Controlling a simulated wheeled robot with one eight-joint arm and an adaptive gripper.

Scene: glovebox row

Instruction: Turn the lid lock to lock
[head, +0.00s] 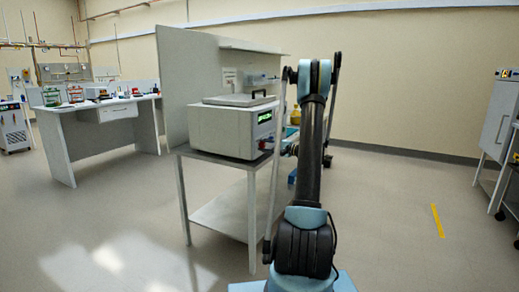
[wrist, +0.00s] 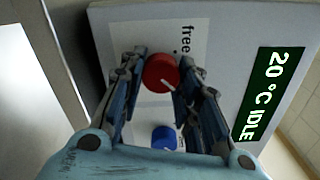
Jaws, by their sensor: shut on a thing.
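The device (head: 222,130) is a pale box with a lid on top and a green display on its front. In the wrist view, its front panel (wrist: 215,45) carries a red round knob (wrist: 158,70) with a white pointer line aimed to the lower right. The printed word "free" stands beside the knob; any other label there is hidden. My gripper (wrist: 162,88) has its fingers on both sides of the red knob and is shut on it. A blue knob (wrist: 164,138) sits below, between the finger bases, partly covered.
The display (wrist: 268,92) reads "20 °C IDLE". The device stands on a narrow table (head: 215,163) with a lower shelf and a tall grey panel (head: 185,75) behind. A lab bench (head: 105,115) is at left, a cabinet (head: 497,118) at right.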

